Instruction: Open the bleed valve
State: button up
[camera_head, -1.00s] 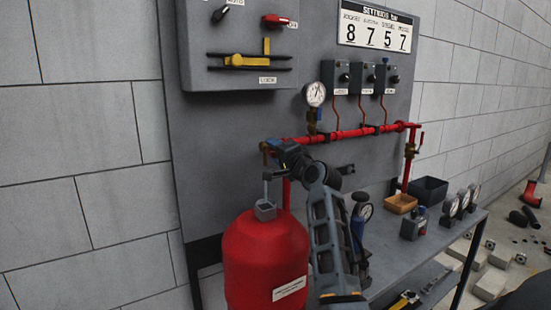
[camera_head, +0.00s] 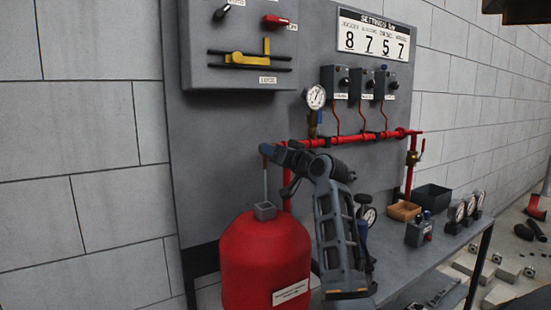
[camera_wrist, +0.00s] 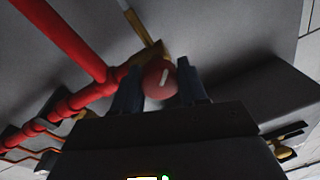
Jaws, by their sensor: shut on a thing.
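A round red knob with a white line (camera_wrist: 159,80), which looks like the bleed valve, sits at a brass fitting at the end of the red pipe (camera_wrist: 66,104). My gripper (camera_wrist: 158,76) has one dark finger on each side of the knob and is shut on it. In the head view my gripper (camera_head: 271,151) is at the left end of the red pipe (camera_head: 350,136), above the red tank (camera_head: 262,255). The knob itself is hidden there behind my gripper.
A pressure gauge (camera_head: 316,97) and several grey switch boxes stand above the pipe. A brass valve (camera_head: 413,158) is on the right downpipe. The bench holds a cardboard tray (camera_head: 404,211), a dark bin (camera_head: 432,198) and several loose gauges. The grey panel (camera_head: 228,150) stands close behind.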

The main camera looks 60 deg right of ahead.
jog(key=shift+f+n+b, duration=0.15)
jog(key=shift+n+b, duration=0.7)
jog(key=shift+n, duration=1.45)
jog(key=shift+y, duration=0.3)
jog(key=o, duration=1)
jog(key=shift+o, duration=0.2)
jog(key=v, duration=0.7)
jog(key=shift+s+a, duration=0.3)
